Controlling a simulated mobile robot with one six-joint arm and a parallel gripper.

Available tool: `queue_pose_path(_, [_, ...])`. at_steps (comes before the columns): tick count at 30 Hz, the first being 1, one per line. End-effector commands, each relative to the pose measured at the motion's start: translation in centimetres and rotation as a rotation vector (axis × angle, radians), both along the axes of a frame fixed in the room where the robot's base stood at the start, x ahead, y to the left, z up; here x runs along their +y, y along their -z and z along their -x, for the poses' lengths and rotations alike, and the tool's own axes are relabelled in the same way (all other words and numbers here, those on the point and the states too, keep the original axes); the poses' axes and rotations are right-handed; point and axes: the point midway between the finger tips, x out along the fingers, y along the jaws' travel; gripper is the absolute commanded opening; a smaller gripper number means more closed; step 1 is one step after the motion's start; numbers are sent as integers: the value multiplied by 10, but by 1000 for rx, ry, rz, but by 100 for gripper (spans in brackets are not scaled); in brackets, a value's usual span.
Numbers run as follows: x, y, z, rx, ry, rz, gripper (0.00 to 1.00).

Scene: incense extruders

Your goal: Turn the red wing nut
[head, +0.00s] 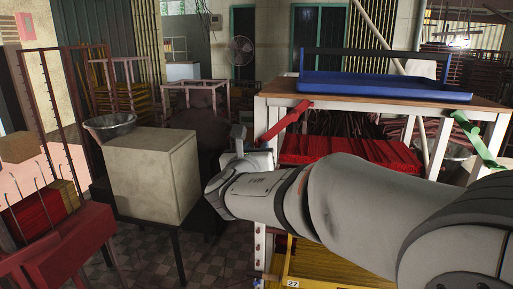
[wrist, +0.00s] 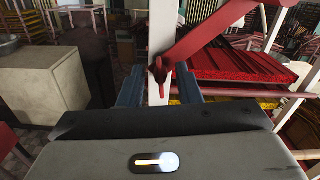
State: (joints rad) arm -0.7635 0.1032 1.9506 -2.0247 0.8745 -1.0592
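The red wing nut (wrist: 159,73) sits on the white post (wrist: 162,30) of the rack in the wrist view, at the lower end of a slanted red bar (wrist: 215,28). My gripper (wrist: 159,88) is open, with one blue-grey finger left of the post and one right of it. The wing nut shows between the fingers, a little beyond or level with the tips; I see no clear contact. In the head view my gripper (head: 240,138) is at the rack's front left post, beside the red bar (head: 287,122). There the wing nut is hidden behind my gripper.
The rack holds red incense bundles (head: 350,152), with a blue tray (head: 375,88) on its top board. A green bar (head: 477,138) is at its right. A beige box (head: 152,177) on a stand with a metal bowl (head: 110,125) is to the left. Tiled floor shows between.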

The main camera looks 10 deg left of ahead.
Motion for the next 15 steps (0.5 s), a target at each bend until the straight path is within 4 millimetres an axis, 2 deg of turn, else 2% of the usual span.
queue_pose_path(2, [0, 0, 0, 0, 0, 0, 30])
queue_pose_path(13, [0, 0, 0, 0, 0, 0, 0])
queue_pose_path(15, [0, 0, 0, 0, 0, 0, 0])
